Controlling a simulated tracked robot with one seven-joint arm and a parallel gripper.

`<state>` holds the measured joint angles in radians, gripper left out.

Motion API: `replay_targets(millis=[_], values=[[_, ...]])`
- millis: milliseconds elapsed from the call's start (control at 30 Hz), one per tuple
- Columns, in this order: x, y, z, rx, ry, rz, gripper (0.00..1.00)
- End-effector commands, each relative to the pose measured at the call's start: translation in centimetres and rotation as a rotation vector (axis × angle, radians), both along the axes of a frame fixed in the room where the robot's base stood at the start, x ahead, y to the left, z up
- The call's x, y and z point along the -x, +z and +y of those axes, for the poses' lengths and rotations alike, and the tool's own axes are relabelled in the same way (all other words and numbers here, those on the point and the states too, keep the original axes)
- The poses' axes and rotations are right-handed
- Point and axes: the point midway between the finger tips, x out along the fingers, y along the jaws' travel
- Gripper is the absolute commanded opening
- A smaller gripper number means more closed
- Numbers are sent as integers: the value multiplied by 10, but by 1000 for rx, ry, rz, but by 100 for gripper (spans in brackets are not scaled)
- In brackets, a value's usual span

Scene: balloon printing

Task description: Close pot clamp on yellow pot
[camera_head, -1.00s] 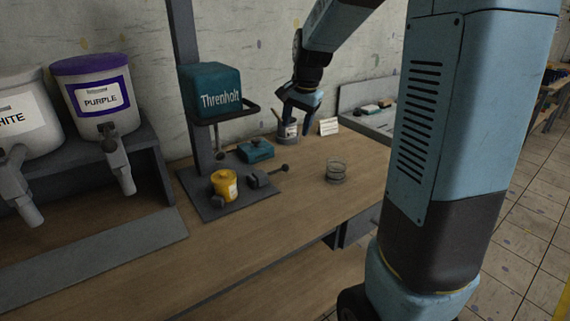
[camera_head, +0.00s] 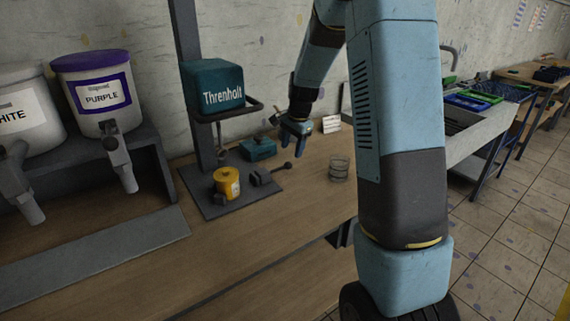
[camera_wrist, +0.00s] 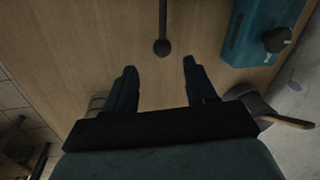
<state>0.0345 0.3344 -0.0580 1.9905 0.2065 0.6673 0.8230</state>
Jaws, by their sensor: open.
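The yellow pot (camera_head: 227,182) stands on the dark base plate (camera_head: 207,204) of the teal Threnholt machine (camera_head: 213,87) in the head view. The pot clamp (camera_head: 262,178) is a dark block beside the pot on its right, with a lever ending in a round knob (camera_head: 287,165). In the wrist view the lever's knob (camera_wrist: 162,47) shows just ahead of the fingers, between their lines. My gripper (camera_head: 295,138) is above the table, behind and right of the knob. Its two fingers (camera_wrist: 158,72) are apart and empty. The pot is outside the wrist view.
A teal box (camera_head: 258,149) sits behind the clamp; it is also close on the right in the wrist view (camera_wrist: 263,30). A wire coil (camera_head: 339,168) stands right of the lever. A small white card (camera_head: 331,124) stands behind. The front tabletop is clear.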

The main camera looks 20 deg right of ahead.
Motion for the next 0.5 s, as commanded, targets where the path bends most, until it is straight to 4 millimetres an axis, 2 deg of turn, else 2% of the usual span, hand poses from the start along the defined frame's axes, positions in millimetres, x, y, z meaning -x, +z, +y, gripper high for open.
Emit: replay_targets(millis=[100, 300, 500], values=[[-3, -22, 2, 0, 0, 4, 56], [-8, -52, 5, 0, 2, 3, 56], [-11, -69, 6, 1, 2, 1, 56]])
